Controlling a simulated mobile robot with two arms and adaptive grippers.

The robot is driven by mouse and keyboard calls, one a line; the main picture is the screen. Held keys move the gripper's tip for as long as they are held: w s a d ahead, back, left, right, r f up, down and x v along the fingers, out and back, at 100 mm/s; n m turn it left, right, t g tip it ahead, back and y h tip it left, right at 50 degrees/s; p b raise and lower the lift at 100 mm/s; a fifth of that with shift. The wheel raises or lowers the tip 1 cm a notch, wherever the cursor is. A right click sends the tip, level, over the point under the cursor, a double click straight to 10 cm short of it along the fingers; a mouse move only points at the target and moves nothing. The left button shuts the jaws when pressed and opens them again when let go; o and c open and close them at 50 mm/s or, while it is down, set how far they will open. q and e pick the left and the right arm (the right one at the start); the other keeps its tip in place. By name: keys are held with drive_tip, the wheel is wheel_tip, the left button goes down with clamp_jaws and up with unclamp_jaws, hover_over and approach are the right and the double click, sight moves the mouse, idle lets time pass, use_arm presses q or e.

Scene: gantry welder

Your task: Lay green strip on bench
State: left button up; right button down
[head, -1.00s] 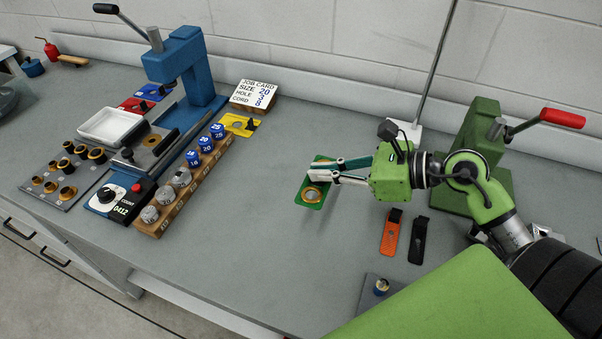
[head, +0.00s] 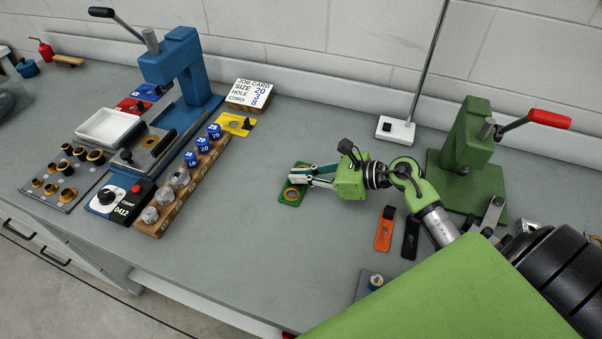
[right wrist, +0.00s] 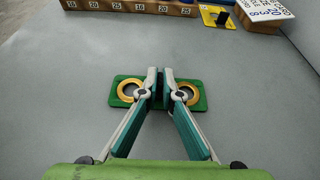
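The green strip (head: 291,198) is a flat piece with a brass ring near each end and a raised dark tab in its middle. It also shows in the right wrist view (right wrist: 201,90). My right gripper (head: 293,177) is shut on the tab, with the fingertips (right wrist: 160,76) on either side of it. The strip lies level, at or very close to the grey bench (head: 262,237); I cannot tell if it touches. My left gripper is not in view.
A wooden rack (head: 160,221) with blue-capped and metal pieces stands to the left. An orange strip (head: 383,236) and a black strip (head: 411,240) lie to the right. A green press (head: 468,150) stands behind my right arm. The bench around the green strip is clear.

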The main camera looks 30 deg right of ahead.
drive_tip(key=shift+f, duration=0.1)
drive_tip(key=shift+f+b, duration=0.15)
drive_tip(key=shift+b, duration=0.15)
drive_tip(key=c, duration=2.2)
unclamp_jaws()
drive_tip(key=shift+c, duration=0.2)
